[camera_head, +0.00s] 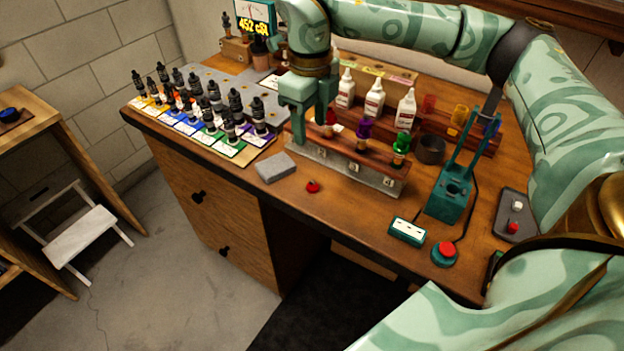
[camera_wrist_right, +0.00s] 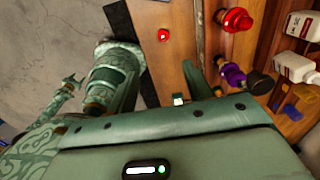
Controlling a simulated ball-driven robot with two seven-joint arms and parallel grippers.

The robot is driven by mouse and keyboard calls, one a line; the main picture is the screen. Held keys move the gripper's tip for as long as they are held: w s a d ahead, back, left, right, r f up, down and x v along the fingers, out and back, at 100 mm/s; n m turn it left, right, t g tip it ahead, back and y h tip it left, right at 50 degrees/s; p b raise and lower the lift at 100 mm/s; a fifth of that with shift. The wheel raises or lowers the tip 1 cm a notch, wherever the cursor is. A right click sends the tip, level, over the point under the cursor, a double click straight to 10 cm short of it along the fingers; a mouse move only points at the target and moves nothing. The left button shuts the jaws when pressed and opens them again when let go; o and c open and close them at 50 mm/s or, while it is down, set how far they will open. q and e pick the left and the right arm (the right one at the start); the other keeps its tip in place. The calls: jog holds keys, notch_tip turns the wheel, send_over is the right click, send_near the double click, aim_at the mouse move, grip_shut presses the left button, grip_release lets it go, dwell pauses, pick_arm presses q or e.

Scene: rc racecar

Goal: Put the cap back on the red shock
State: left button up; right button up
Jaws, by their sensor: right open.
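The small red cap (camera_head: 313,187) lies on the bench top in front of the shock stand; it also shows in the right wrist view (camera_wrist_right: 163,35). The red shock (camera_head: 331,118) is at the left end of the stand (camera_head: 375,178), partly hidden behind my right gripper in the head view. Its red top shows clear in the right wrist view (camera_wrist_right: 236,20). My right gripper (camera_head: 309,137) points down by the stand's left end, beside the red shock, open with nothing seen between its fingers. My left gripper cannot be made out in either view.
A purple shock (camera_head: 364,130) and a green shock (camera_head: 401,145) stand along the stand. A grey block (camera_head: 275,167) lies left of the cap. White bottles (camera_head: 374,98) stand behind, a teal fixture (camera_head: 449,198) to the right. The bench front around the cap is clear.

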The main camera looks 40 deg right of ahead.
jog(key=b, duration=0.3)
send_over(313, 181)
jog(key=f, duration=1)
jog(key=shift+a+f, duration=0.2)
jog(key=shift+a, duration=0.1)
jog(key=shift+f, duration=0.4)
pick_arm(q)
jog(key=f, duration=0.2)
jog(key=shift+d+f, duration=0.2)
jog(key=shift+f, duration=0.2)
jog(key=shift+s, duration=0.1)
pick_arm(e)
jog(key=f, duration=0.1)
jog(key=f+b, duration=0.1)
jog(key=f, duration=0.3)
jog(key=shift+w+d+f+b, duration=0.1)
jog(key=shift+d+f+b, duration=0.1)
jog(key=shift+d+b, duration=0.15)
pick_arm(q)
jog(key=shift+s+a+f, duration=0.1)
jog(key=shift+s+f, duration=0.2)
jog(key=shift+f, duration=0.55)
pick_arm(e)
jog(key=shift+r, duration=0.1)
